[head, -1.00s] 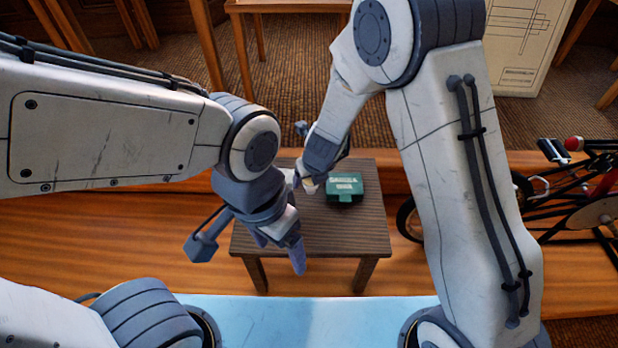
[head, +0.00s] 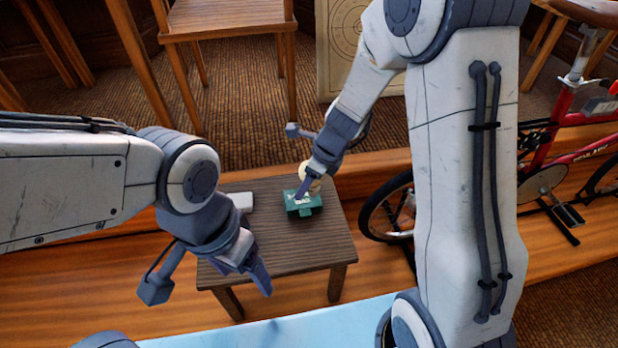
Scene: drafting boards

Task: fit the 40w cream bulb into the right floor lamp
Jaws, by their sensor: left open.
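A rounded cream thing (head: 308,174), which looks like the bulb, shows at my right gripper (head: 303,192), above the far edge of the small dark table. The gripper's wrist and near finger cover part of it, and I cannot tell whether the fingers grip it. My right gripper points down over a green box (head: 304,206) on the table. My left gripper (head: 258,270) is open and empty, above the front left part of the table. No marking on the bulb can be read. The right floor lamp is not in view.
The small dark table (head: 290,249) has bare room at its front. A small white box (head: 241,201) lies at its back left. A red bicycle (head: 567,157) stands to the right. A wooden chair (head: 228,20) and a pale panel (head: 343,40) stand behind.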

